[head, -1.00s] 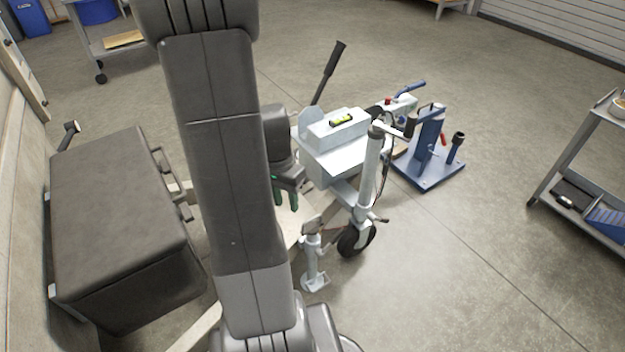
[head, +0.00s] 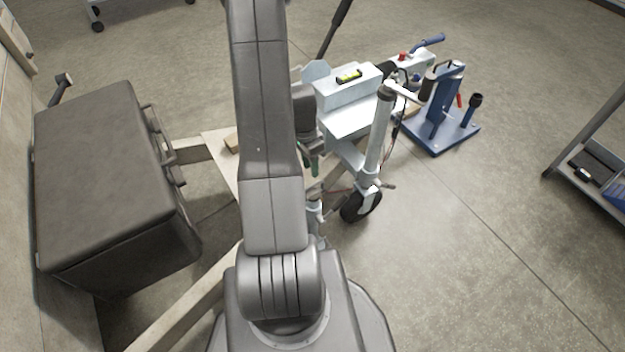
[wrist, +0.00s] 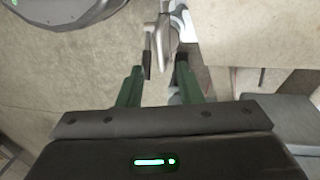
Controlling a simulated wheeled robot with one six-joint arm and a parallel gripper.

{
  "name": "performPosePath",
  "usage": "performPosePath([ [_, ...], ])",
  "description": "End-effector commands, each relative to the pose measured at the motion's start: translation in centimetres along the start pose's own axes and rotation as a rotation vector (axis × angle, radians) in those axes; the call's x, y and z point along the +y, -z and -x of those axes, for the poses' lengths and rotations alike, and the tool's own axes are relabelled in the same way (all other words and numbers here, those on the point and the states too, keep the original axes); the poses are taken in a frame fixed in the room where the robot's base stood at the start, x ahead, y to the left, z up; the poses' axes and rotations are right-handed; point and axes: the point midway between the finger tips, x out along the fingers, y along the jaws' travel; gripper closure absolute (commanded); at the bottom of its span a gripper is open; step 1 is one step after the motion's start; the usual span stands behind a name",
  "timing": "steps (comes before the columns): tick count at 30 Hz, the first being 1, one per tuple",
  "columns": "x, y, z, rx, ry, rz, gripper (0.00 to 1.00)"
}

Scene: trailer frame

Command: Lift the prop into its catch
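The prop (head: 315,211) looks like a short pale metal leg on the trailer frame (head: 222,150), just left of the jockey wheel (head: 361,204). My arm hides much of it in the head view, including its foot, and I cannot make out its catch. My gripper (head: 313,167) shows as green fingers close above the prop. In the wrist view my gripper (wrist: 160,66) has its two green fingers apart. Pale metal parts (wrist: 180,22) lie beyond and between the fingertips; I cannot tell whether they are the prop. Nothing is visibly clamped.
A dark box (head: 100,180) stands on the frame at the left. The jockey post (head: 379,135) and a white housing with a level (head: 349,100) are right of my gripper. A blue stand (head: 440,125) is behind.

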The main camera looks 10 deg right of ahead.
Motion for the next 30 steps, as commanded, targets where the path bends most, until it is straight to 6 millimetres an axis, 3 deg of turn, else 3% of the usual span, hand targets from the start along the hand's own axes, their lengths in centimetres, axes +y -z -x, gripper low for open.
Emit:
performPosePath([
  [3, 0.1, 0.0, -2.7, -0.002, -0.005, 0.002, 0.68],
  [9, 0.0, 0.0, -5.0, 0.0, -0.001, 0.001, 0.68],
  [21, 0.0, 0.0, -5.7, 0.0, 0.0, 0.001, 0.68],
  [26, 0.0, 0.0, -5.7, 0.0, 0.0, 0.001, 0.97],
  [30, 0.0, 0.0, -5.7, 0.0, 0.0, 0.001, 1.0],
])
